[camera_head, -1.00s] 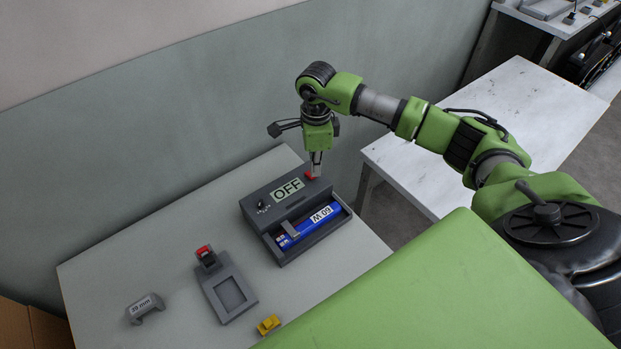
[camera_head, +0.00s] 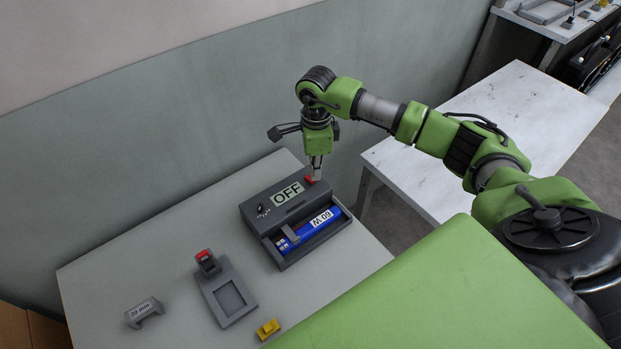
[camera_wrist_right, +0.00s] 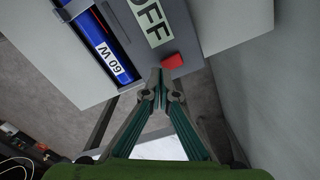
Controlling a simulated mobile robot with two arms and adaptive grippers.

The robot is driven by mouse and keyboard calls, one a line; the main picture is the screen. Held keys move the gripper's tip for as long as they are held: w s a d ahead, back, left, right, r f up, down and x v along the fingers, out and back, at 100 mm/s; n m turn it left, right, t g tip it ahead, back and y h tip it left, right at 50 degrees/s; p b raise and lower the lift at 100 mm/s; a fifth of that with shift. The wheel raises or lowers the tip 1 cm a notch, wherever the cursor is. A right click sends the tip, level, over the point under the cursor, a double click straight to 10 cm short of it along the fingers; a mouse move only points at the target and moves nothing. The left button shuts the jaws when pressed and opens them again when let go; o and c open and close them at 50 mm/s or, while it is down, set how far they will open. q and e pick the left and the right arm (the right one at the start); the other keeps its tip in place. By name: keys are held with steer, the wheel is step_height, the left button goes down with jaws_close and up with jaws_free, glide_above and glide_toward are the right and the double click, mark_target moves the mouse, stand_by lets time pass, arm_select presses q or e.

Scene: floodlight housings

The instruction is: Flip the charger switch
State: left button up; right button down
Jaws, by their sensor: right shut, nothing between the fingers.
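The charger (camera_head: 268,202) is a dark grey box on the table with a label (camera_head: 287,194) reading OFF. Its red switch (camera_head: 311,180) is at the right end of the top and also shows in the right wrist view (camera_wrist_right: 173,61). A blue battery (camera_head: 312,228) marked 60 W lies in the charger's front bay. My right gripper (camera_head: 315,177) points down, shut and empty, at the switch. In the right wrist view its fingertips (camera_wrist_right: 160,72) are right beside the switch; I cannot tell whether they touch it. My left gripper is not in view.
On the table (camera_head: 130,243) are a grey holder (camera_head: 222,290) with a red-topped clip, a grey bracket (camera_head: 145,312) and a yellow block (camera_head: 268,329). A wall stands behind. A white table (camera_head: 500,115) is at the right.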

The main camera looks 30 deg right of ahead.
steer(key=shift+f, duration=0.2)
stand_by(0.5)
steer(key=shift+f+b, duration=0.9)
steer(key=shift+b, duration=0.1)
step_height(320, 180, up, 7)
steer(key=p, duration=0.4)
stand_by(0.3)
